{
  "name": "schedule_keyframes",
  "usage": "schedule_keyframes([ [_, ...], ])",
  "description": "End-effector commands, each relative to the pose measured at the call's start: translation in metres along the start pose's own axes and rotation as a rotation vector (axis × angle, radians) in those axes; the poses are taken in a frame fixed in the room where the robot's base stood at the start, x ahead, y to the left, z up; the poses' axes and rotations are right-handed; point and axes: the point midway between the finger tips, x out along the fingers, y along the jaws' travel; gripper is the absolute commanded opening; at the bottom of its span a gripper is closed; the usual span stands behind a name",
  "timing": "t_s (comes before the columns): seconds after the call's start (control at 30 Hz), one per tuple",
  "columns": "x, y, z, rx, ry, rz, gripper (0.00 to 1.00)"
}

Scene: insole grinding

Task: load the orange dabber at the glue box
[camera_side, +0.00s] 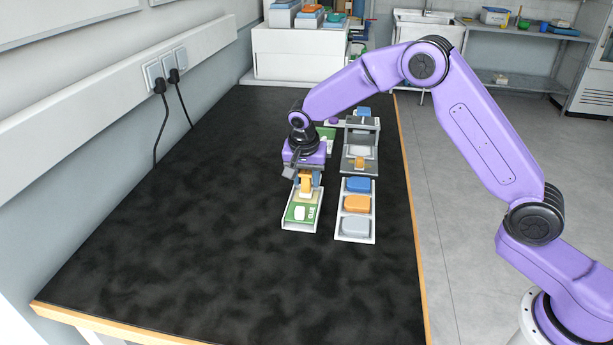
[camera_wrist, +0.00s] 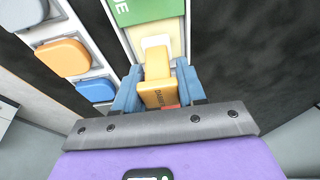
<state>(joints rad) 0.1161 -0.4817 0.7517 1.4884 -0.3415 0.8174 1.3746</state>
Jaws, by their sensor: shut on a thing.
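The orange dabber (camera_side: 306,184) is held upright between the fingers of my gripper (camera_side: 305,179), over the rear part of the glue box (camera_side: 287,219). In the wrist view the dabber (camera_wrist: 159,92) sits between the two blue fingers of my gripper (camera_wrist: 157,88), which are shut on it. The glue box, with its green label and cream-yellow area (camera_wrist: 172,45), lies just beyond. A white patch shows at the dabber's far end; I cannot tell whether the dabber touches the box.
A white tray (camera_side: 341,231) right of the glue box holds a blue, an orange and a grey rounded piece. Behind it stands a grey rack (camera_side: 347,165) with more pieces. The dark table (camera_side: 190,250) is clear at the left and front.

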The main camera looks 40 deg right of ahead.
Motion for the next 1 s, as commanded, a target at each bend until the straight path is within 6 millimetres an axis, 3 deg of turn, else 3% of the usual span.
schedule_keyframes([
  [1.0, 0.0079, 0.0001, 0.0021, 0.000, 0.000, 0.001, 0.09],
])
